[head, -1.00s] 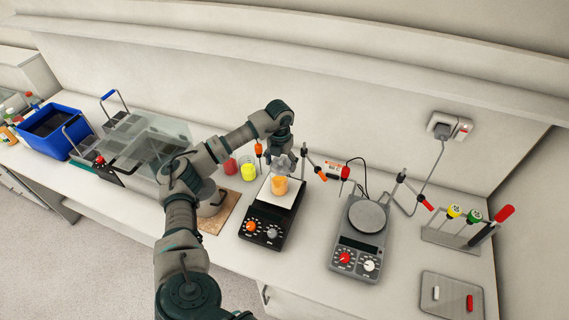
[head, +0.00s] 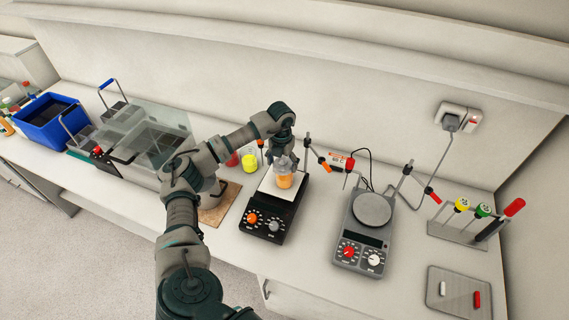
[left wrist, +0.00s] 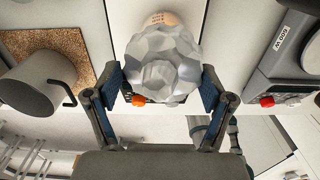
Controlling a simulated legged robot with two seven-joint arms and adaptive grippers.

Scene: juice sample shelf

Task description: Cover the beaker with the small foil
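The beaker (head: 285,182) holds orange liquid and stands upright on the white top plate of the dark stirrer. The small foil (left wrist: 162,62) is a crumpled grey cap and fills the space between my left fingers in the left wrist view. In the head view the foil (head: 284,165) sits at the beaker's top; whether it fully rests on the rim I cannot tell. The foil hides most of the beaker in the wrist view. My right gripper is out of view.
A grey stirrer (head: 364,237) stands to the right. A metal pot (head: 211,199) on a cork board (head: 228,208) is left of the dark stirrer. Yellow (head: 249,162) and red containers stand behind. A clamp rod (head: 308,152) rises close to the gripper's right.

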